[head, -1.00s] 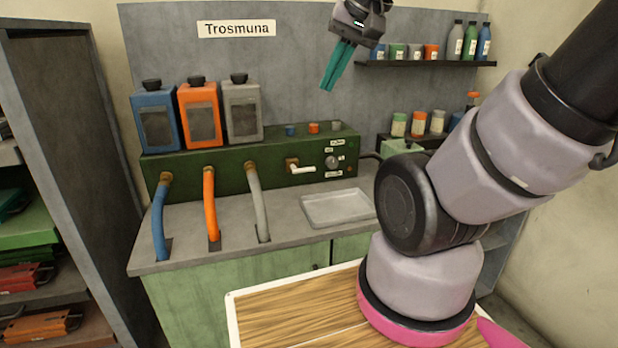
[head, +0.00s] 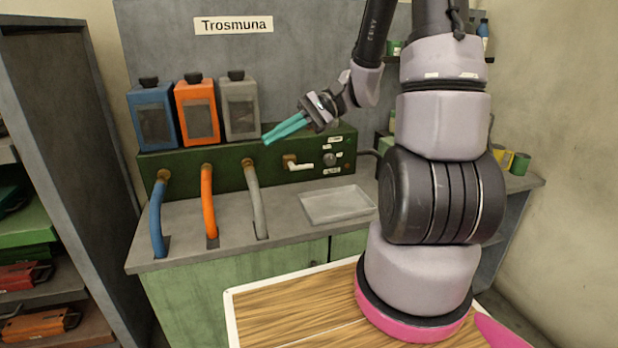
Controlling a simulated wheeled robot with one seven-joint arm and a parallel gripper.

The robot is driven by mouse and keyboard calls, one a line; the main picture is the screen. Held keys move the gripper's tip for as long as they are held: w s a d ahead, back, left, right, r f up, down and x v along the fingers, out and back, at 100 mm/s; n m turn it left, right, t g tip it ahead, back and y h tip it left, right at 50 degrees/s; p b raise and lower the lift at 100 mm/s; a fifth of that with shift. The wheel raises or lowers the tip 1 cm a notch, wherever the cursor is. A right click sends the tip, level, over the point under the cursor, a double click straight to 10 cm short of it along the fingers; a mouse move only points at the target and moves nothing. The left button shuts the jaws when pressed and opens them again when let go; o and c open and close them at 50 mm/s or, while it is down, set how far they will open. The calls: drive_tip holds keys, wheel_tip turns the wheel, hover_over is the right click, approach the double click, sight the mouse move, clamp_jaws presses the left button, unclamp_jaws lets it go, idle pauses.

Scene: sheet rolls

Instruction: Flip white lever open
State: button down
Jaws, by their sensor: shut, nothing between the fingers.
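The white lever (head: 301,166) sits on the front of the green machine box (head: 225,180), to the right of the grey hose. It lies roughly level, pointing right from a brown fitting. My gripper (head: 266,139) has teal fingers that are shut and empty. It is above and to the left of the lever in the picture, in front of the grey canister's lower part, pointing left and slightly down. It looks apart from the lever; its exact depth is hard to tell.
Blue (head: 158,210), orange (head: 208,200) and grey (head: 257,200) hoses run from the box into the counter. A shallow grey tray (head: 338,205) lies below the lever. A dark knob (head: 330,160) is right of the lever. Blue, orange and grey (head: 239,105) canisters stand on top.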

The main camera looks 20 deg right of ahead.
drive_tip(key=w+d+f+m+t+y, duration=0.1)
drive_tip(key=w+d+f+m+t, duration=0.35)
drive_tip(key=w+m+t, duration=0.3)
drive_tip(key=w+d+f+m+t+y, duration=0.2)
drive_tip(key=w+d+f+m+t, duration=0.1)
drive_tip(key=w+f+m+t, duration=0.5)
drive_tip(key=s+d+f+m+t+h, duration=0.1)
drive_tip(key=d+f+m+h, duration=0.2)
drive_tip(key=f+m+h, duration=0.1)
drive_tip(key=s+d+f+m+t+h, duration=0.1)
drive_tip(key=d+f+m+t+h, duration=0.1)
drive_tip(key=d+f+m+h, duration=0.2)
drive_tip(key=d+f+m+t+h, duration=0.2)
drive_tip(key=f+m+h, duration=0.3)
drive_tip(key=f+h, duration=0.4)
drive_tip(key=shift+s+d+f+m+t, duration=0.15)
drive_tip(key=shift+s+d+f, duration=0.1)
drive_tip(key=shift+d, duration=0.15)
drive_tip(key=shift+s+d+f+m+t, duration=0.1)
drive_tip(key=shift+s+d+f, duration=0.1)
drive_tip(key=shift+d, duration=0.2)
drive_tip(key=shift+w, duration=0.1)
drive_tip(key=w, duration=1.3)
drive_tip(key=w+r, duration=0.1)
drive_tip(key=w, duration=0.6)
drive_tip(key=shift+d, duration=0.35)
